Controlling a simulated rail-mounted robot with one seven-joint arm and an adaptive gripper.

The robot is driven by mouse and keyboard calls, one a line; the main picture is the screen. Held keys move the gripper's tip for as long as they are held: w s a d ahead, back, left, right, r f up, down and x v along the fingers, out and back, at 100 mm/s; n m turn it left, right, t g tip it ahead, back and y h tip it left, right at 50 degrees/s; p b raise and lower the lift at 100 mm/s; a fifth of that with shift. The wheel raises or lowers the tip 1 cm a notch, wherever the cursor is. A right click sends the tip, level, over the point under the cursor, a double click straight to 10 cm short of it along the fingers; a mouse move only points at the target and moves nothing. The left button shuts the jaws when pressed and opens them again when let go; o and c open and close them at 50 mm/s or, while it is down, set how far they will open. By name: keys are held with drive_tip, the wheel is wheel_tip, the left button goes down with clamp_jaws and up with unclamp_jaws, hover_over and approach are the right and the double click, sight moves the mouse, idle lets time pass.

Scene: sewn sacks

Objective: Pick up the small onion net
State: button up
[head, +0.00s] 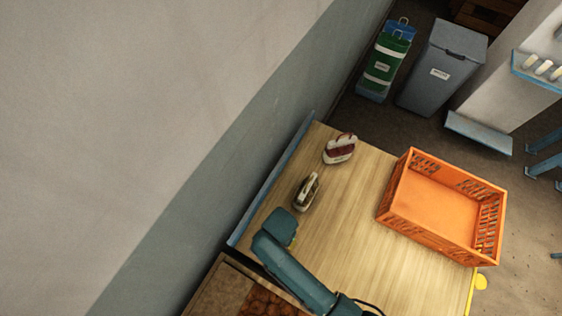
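A reddish-brown, lumpy patch (265,302) that looks like netted onions shows at the bottom edge. It lies in or on a wooden-edged holder, beside a flat tan surface (226,290). The frame edge cuts it off and my teal arm covers part of it, so I cannot tell its size or whether it is the small onion net. My arm reaches from the bottom across the near left corner of the table. I cannot make out my gripper or its fingers.
A wooden table (345,225) bears an empty orange crate (440,236) at right. A red-and-white object (341,149) and a dark-and-cream one (307,192) stand near its left edge. The table's middle is clear. A wall (200,180) runs along the left; bins (441,70) stand behind.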

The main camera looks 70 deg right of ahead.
clamp_jaws()
idle(0.3)
idle(0.4)
